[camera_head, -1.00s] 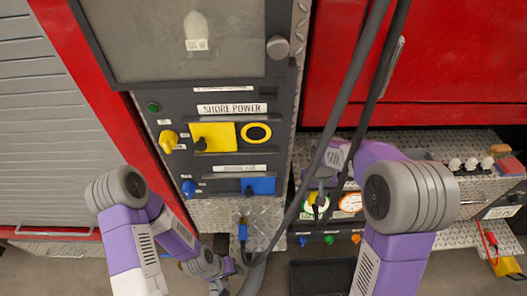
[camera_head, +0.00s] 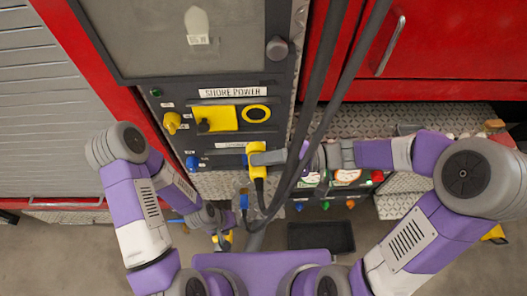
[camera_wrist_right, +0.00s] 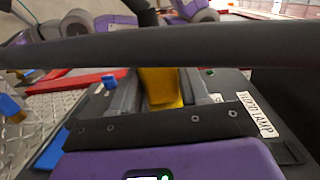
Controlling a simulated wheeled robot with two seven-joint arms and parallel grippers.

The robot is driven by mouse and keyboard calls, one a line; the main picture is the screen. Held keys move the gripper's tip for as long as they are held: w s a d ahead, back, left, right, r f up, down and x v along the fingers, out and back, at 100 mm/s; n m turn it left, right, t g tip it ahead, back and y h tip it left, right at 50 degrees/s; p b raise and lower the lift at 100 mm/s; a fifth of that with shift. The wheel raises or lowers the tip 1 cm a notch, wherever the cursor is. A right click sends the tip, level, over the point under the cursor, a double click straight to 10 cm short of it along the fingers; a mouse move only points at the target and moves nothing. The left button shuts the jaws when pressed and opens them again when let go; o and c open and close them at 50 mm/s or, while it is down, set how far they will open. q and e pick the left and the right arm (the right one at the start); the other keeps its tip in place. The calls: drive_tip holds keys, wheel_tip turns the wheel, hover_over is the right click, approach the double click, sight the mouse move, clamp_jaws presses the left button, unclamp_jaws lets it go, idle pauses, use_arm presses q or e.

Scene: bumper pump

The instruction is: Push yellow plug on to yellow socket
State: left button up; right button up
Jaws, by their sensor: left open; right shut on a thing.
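The yellow plug (camera_head: 256,155) is in the jaws of my right gripper (camera_head: 268,158), with its black cable hanging down. In the right wrist view the yellow plug (camera_wrist_right: 162,88) sits between the two grey fingers of my right gripper (camera_wrist_right: 162,98). The yellow socket (camera_head: 256,113), a yellow ring with a dark centre, is on the dark panel under the SHORE POWER label, just above the plug in the picture. Plug and socket are apart. My left gripper (camera_head: 222,238) is open, low in the head view, near a small yellow thing; its fingertips are partly hidden.
Thick black cables (camera_head: 318,110) run down in front of the panel and cross the wrist view. A yellow square cover (camera_head: 214,118) and yellow knob (camera_head: 172,122) are left of the socket. A blue plug (camera_head: 243,200) hangs below. Red cabinet doors (camera_head: 430,50) are right.

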drive_tip(key=shift+w+r+m+t+y, duration=0.2)
drive_tip(key=shift+r+m+t+y, duration=0.15)
drive_tip(key=shift+r, duration=0.65)
drive_tip(key=shift+w, duration=0.2)
drive_tip(key=w+p, duration=0.2)
drive_tip(key=w, duration=0.4)
drive_tip(key=shift+w, duration=0.4)
drive_tip(key=shift+b, duration=0.85)
idle(0.5)
drive_tip(key=shift+w, duration=0.4)
idle(0.6)
drive_tip(key=o, duration=1.1)
drive_tip(key=shift+c, duration=0.2)
